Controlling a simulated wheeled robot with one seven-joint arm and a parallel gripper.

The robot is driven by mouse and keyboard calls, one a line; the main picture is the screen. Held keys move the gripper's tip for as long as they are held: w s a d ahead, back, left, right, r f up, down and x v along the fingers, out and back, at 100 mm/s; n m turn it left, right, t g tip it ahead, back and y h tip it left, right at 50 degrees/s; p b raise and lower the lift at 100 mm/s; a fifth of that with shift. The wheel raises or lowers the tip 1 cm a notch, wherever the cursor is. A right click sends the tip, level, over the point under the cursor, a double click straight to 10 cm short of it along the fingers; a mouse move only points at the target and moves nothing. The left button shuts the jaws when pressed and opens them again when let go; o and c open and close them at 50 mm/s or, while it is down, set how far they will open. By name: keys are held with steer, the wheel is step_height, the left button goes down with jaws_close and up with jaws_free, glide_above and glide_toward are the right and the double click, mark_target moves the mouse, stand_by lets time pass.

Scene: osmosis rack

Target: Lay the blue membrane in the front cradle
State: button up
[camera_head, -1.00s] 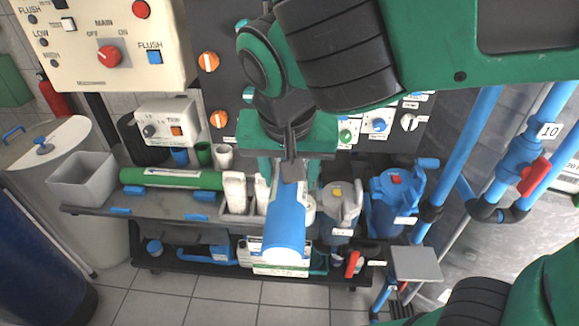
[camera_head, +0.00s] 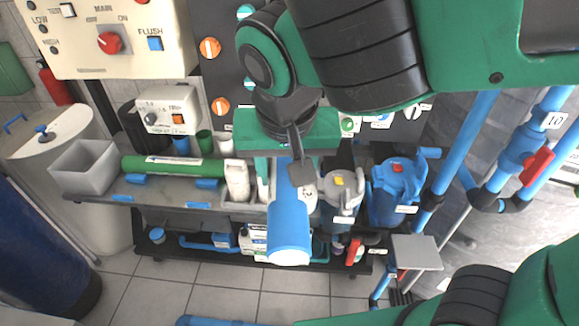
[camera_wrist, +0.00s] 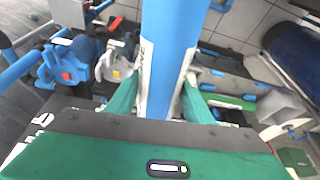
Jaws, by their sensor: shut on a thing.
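The blue membrane (camera_head: 289,225) is a long blue cylinder with a pale end and a white label strip. My gripper (camera_head: 284,172) is shut on it and holds it lengthwise toward the camera, its near end tilted down, in front of the rack. In the wrist view the blue membrane (camera_wrist: 168,55) runs up between both green fingers (camera_wrist: 158,98). The front cradle (camera_head: 199,205) seems to be the low blue supports along the shelf's front edge, left of the membrane; it looks empty. A green membrane (camera_head: 172,167) lies on the blue supports behind it.
The shelf (camera_head: 160,196) has a grey bin (camera_head: 85,166) at its left end. White bottles (camera_head: 237,180) stand close beside my gripper. Grey (camera_head: 341,196) and blue (camera_head: 397,190) housings stand right of it. A control panel (camera_head: 125,38) overhangs the left side.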

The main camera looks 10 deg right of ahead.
steer(key=n, duration=0.1)
steer(key=a+n+y, duration=0.1)
steer(key=a+n, duration=0.1)
steer(key=n, duration=0.1)
steer(key=shift+w+a+f+y, duration=0.1)
steer(key=shift+w+f+y, duration=0.2)
steer(key=shift+f, duration=0.1)
steer(key=w+a+f+n+g+y, duration=0.1)
steer(key=a+f+n+g+y, duration=0.1)
steer(key=a+n, duration=0.5)
steer(key=shift+w+f+n+g+y, duration=0.15)
steer(key=shift+f+n+g+y, duration=0.4)
steer(key=shift+n, duration=2.35)
steer(key=shift+r, duration=0.15)
steer(key=shift+d, duration=0.1)
